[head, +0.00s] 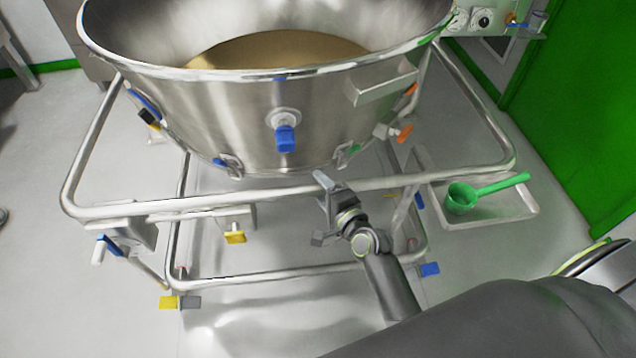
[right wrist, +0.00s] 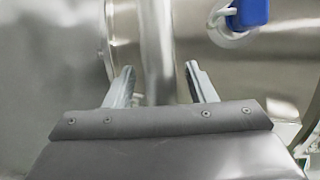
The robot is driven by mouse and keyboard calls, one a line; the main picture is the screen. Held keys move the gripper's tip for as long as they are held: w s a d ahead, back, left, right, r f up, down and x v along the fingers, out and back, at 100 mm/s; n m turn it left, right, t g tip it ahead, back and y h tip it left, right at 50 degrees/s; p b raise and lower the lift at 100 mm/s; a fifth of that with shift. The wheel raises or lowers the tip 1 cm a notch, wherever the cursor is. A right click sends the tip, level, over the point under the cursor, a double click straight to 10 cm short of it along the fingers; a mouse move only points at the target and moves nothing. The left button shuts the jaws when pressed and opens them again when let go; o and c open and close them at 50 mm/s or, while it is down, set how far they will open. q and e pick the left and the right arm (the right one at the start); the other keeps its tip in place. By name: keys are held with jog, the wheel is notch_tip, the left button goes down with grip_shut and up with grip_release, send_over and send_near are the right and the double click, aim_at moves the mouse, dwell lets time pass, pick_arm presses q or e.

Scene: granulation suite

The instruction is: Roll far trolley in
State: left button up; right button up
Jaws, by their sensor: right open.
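The trolley is a steel tube frame (head: 120,208) that carries a big steel bowl (head: 220,115) with tan powder (head: 275,50) inside. Its near top rail runs across the middle of the head view. My right gripper (head: 322,190) is at this rail, right of its middle. In the right wrist view the fingers (right wrist: 160,85) are open, with the steel rail tube (right wrist: 158,50) upright in the picture between them. I cannot tell whether they touch it. A blue knob (right wrist: 250,12) on the bowl shows at the top right there. My left gripper is not in view.
A tray (head: 515,208) with a green scoop (head: 462,197) sits at the frame's right side. A green door (head: 580,110) and a panel with gauges (head: 480,20) stand at the right. Yellow and blue pedals hang low on the frame. Grey floor (head: 60,290) is clear at the left.

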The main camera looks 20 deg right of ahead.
jog(key=shift+x, duration=0.9)
grip_shut()
